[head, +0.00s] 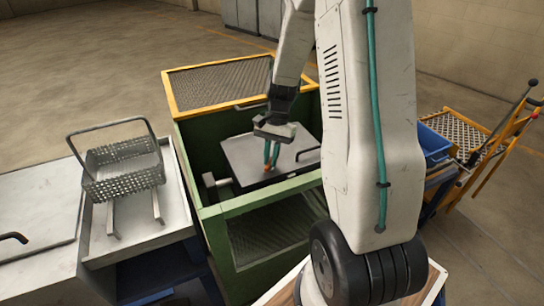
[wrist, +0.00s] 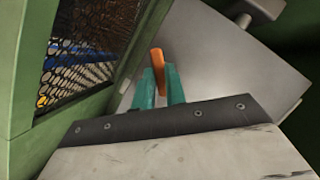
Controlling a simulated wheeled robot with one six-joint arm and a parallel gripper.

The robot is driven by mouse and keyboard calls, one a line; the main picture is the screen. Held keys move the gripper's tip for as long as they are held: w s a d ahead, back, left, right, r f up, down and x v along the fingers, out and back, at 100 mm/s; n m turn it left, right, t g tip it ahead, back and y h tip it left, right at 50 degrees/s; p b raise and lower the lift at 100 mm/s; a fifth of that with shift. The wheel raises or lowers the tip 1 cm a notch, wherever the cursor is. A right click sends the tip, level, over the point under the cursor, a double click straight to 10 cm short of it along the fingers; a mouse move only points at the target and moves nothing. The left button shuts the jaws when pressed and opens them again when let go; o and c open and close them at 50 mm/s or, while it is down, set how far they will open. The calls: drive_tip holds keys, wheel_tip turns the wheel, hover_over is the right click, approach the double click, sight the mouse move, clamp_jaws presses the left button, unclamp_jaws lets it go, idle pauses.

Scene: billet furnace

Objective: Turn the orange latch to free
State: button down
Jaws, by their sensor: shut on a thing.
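The orange latch (wrist: 157,66) shows in the wrist view as a short orange bar between the teal fingertips. In the head view only a small orange bit of it (head: 266,167) shows below the fingers. My gripper (head: 271,155) reaches down into the green box, and its teal fingers (wrist: 159,85) are shut on the latch. The latch lies against a grey metal plate (wrist: 215,60), also seen in the head view (head: 245,152). The latch's lower end is hidden by the fingers.
The green box (head: 207,225) has mesh panels and a yellow-framed mesh lid (head: 220,85) standing open. A wire basket (head: 125,170) sits on a metal tray at left. A blue bin (head: 432,146) and yellow cart (head: 480,135) stand at right.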

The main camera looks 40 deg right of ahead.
drive_tip(key=n, duration=0.2)
drive_tip(key=n+g+h, duration=0.1)
drive_tip(key=n, duration=0.1)
drive_tip(key=shift+w+a+n+g, duration=0.1)
drive_tip(key=shift+w+n+g, duration=0.05)
drive_tip(key=shift+n+g, duration=0.2)
drive_tip(key=n+h, duration=0.1)
drive_tip(key=n, duration=0.3)
drive_tip(key=shift+a+n+g+h, duration=0.15)
drive_tip(key=shift+n+g+h, duration=0.1)
drive_tip(key=shift+n+h, duration=0.15)
drive_tip(key=c, duration=1.4)
unclamp_jaws()
drive_tip(key=shift+c, duration=0.2)
drive_tip(key=v, duration=0.7)
drive_tip(key=shift+w+r, duration=0.25)
drive_tip(key=shift+r, duration=0.1)
drive_tip(key=shift+s, duration=0.1)
